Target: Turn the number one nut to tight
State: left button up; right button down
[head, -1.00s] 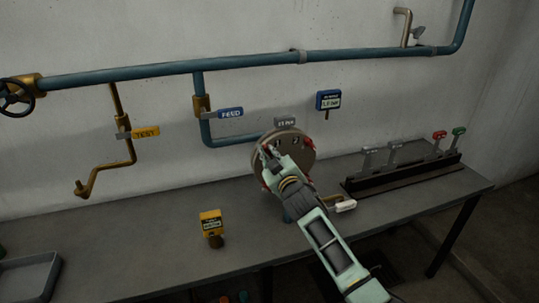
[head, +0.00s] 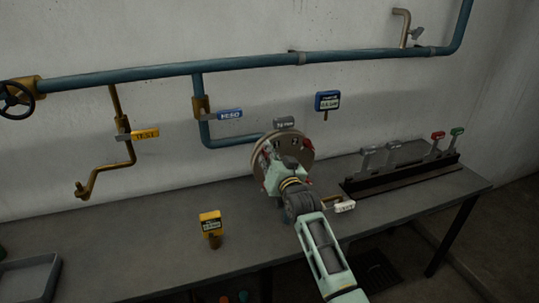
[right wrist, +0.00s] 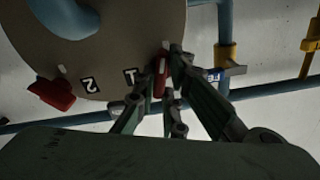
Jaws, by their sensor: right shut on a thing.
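The round, tan flange plate (head: 304,150) stands upright on the bench at the end of the blue pipe. In the right wrist view the plate (right wrist: 120,35) carries red nuts and black number labels. The number one nut (right wrist: 160,78) is red and elongated, beside the label "1" and a short white mark. My right gripper (right wrist: 166,72) is shut on this nut, with its fingers on either side. A second red nut (right wrist: 52,93) sits by the label "2", apart from my fingers. In the head view my right gripper (head: 280,165) covers much of the plate's front. My left gripper is out of view.
A yellow tagged device (head: 210,224) stands on the bench (head: 140,245) left of my arm. A white-handled valve (head: 344,206) is close to my right arm. A lever rack (head: 402,180) stands at right, and a grey tray (head: 28,275) at far left.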

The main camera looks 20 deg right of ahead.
jog(key=shift+m, duration=1.2)
jog(key=shift+f, duration=0.1)
jog(key=c, duration=1.8)
grip_release()
jog(key=s, duration=1.2)
jog(key=shift+d, duration=0.25)
